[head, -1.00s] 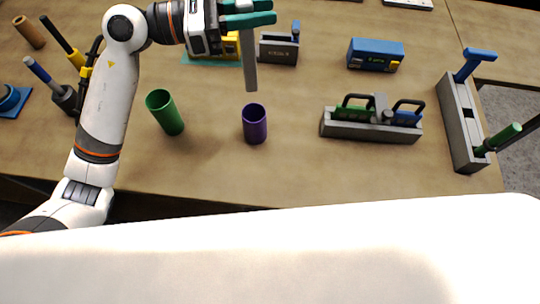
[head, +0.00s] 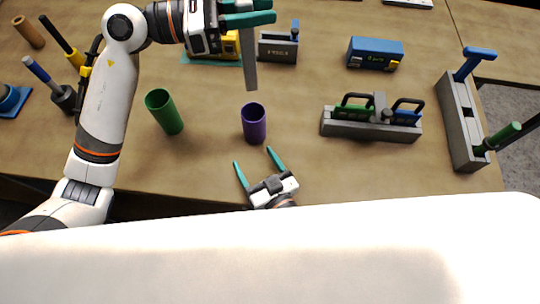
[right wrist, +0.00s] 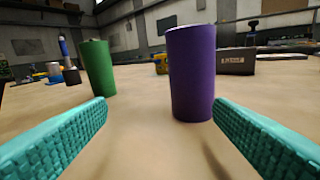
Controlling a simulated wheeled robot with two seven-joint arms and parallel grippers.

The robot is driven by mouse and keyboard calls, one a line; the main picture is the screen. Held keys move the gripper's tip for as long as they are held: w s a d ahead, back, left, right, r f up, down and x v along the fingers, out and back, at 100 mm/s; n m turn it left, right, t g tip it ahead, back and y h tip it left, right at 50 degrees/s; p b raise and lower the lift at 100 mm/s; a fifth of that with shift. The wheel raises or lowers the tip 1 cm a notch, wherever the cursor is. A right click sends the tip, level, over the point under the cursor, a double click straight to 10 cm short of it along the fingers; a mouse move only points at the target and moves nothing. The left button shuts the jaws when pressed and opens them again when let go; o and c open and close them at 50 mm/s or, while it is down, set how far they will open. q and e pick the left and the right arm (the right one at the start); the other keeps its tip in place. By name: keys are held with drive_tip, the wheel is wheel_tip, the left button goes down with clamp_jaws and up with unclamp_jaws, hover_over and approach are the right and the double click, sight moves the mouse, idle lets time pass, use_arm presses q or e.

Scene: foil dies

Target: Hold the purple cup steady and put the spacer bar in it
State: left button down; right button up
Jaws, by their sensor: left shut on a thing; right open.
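The purple cup (head: 254,124) stands upright on the table in the head view, and it also shows in the right wrist view (right wrist: 190,75). My left gripper (head: 248,12) is shut on the grey spacer bar (head: 248,62). The bar hangs downward, its lower end behind and above the cup in the picture. My right gripper (head: 259,170) is open and empty on the near side of the cup, its teal fingertips pointing at it. In the right wrist view the cup is ahead, between the open fingers and nearer the right one, not touching.
A green cup (head: 164,112) stands left of the purple cup. A grey rack (head: 350,130) with green and blue handled pieces is to the right. A grey holder (head: 277,48) and a blue box (head: 375,54) stand farther back. The table between the cup and rack is clear.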

sight(251, 118)
drive_tip(key=d, duration=0.1)
drive_tip(key=w+d+t+h, duration=0.1)
drive_tip(key=d, duration=0.1)
drive_tip(key=shift+w+r+h, duration=0.1)
drive_tip(key=shift+w+h, duration=0.2)
drive_tip(key=shift+w, duration=0.05)
use_arm(q)
drive_tip(key=shift+a, duration=0.1)
use_arm(e)
drive_tip(key=x, duration=1.1)
drive_tip(key=shift+w, duration=0.2)
drive_tip(key=c, duration=1.1)
use_arm(q)
wheel_tip(251, 118, down, 19)
drive_tip(key=n+t, duration=0.2)
drive_tip(key=t, duration=0.2)
drive_tip(key=shift+w+n+y, duration=0.2)
drive_tip(key=shift+n+y, duration=0.1)
drive_tip(key=shift+y, duration=0.1)
